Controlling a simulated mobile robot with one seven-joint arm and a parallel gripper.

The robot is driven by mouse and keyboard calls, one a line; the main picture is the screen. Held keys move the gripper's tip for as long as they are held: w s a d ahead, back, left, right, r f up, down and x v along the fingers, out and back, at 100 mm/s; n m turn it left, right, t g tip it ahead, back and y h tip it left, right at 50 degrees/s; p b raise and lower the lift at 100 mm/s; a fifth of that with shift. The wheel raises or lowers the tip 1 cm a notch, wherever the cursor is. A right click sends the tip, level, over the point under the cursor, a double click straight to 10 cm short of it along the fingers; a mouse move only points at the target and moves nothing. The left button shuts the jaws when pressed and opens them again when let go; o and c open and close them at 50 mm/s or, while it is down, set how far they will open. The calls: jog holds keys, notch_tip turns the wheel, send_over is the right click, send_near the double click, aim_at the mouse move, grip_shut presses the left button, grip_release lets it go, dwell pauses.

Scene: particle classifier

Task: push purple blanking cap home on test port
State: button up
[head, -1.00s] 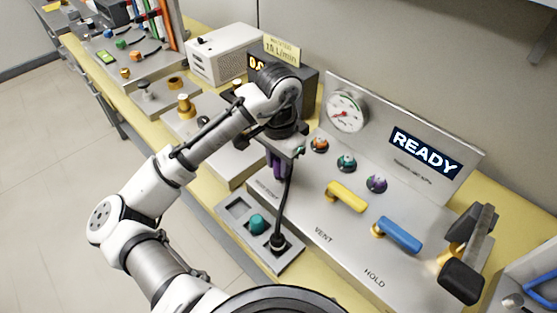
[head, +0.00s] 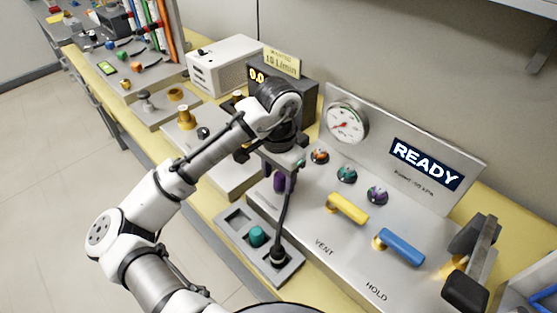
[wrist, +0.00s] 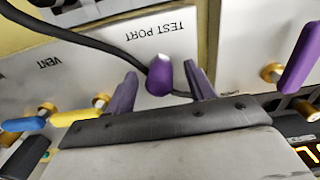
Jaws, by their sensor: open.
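The purple blanking cap (wrist: 158,80) has a pale tip and stands by the TEST PORT label in the wrist view. My gripper (wrist: 161,70) is open, with one purple finger on each side of the cap. Gaps show between the cap and both fingers. The port is hidden under the cap, so I cannot tell how deep it sits. In the head view my gripper (head: 284,183) points down at the near left part of the steel panel (head: 300,225). Purple parts show beneath it there, but I cannot separate cap from fingers.
A black cable (wrist: 95,45) runs behind the cap. A tray (head: 233,222) with a teal cap (head: 257,236) and a black plug (head: 278,256) lies at the near left. Yellow (head: 348,208) and blue (head: 402,246) handles stand to the right. A READY display (head: 426,163) stands behind.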

aim_at(279, 175)
notch_tip(279, 175, up, 13)
jog(key=shift+r, duration=0.2)
dwell(0.6)
